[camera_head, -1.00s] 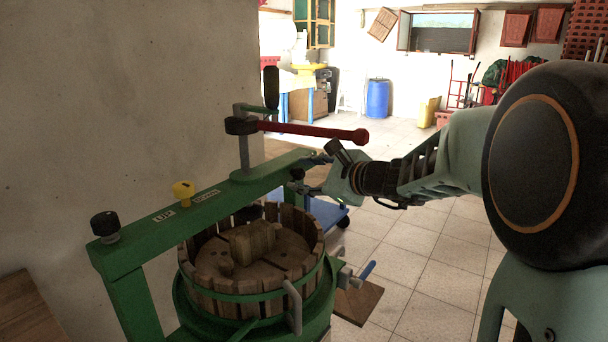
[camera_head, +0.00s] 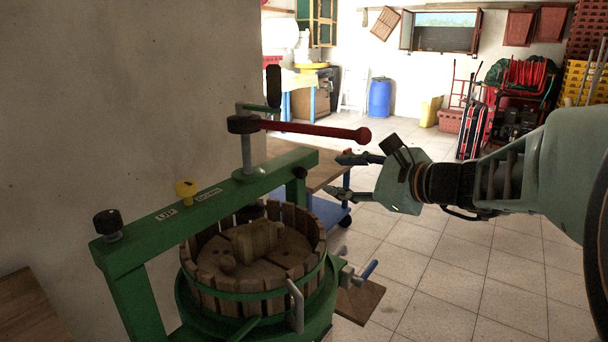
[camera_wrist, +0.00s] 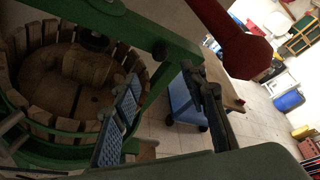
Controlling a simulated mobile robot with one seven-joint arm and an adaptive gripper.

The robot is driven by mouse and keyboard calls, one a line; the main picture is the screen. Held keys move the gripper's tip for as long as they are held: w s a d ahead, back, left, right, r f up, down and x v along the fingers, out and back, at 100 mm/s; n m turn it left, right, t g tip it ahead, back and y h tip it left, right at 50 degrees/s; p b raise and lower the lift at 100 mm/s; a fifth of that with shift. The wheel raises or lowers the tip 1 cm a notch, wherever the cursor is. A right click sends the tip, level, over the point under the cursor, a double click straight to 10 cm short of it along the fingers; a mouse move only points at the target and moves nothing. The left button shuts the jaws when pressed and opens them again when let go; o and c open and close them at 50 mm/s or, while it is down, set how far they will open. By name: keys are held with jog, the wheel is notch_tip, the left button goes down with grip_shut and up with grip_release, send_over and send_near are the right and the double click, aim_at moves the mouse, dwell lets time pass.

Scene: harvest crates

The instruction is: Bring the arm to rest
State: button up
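My gripper (camera_head: 338,176) is in the head view right of the press, its two fingers spread apart and pointing left, with nothing between them. The wrist view also shows my gripper (camera_wrist: 165,112) with its fingers apart. My arm reaches in from the right edge of the head view. The green press frame (camera_head: 215,190) stands to the left, apart from the fingers. A red lever (camera_head: 310,130) on top of the press ends in a knob just above and left of my gripper. In the wrist view the red lever (camera_wrist: 222,30) is close to the camera.
A wooden slatted basket (camera_head: 238,299) sits under the press beam. A cart with a blue base (camera_head: 330,212) stands behind my gripper. A blue barrel (camera_head: 380,98) and red and yellow crates (camera_head: 580,82) are at the back.

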aim_at(303, 171)
dwell(0.3)
jog(key=x, duration=1.2)
jog(key=shift+w+a+r, duration=0.1)
jog(key=shift+w+a, duration=0.05)
jog(key=shift+w+a+p, duration=0.3)
jog(key=shift+p, duration=0.15)
jog(key=shift+s+r, duration=0.1)
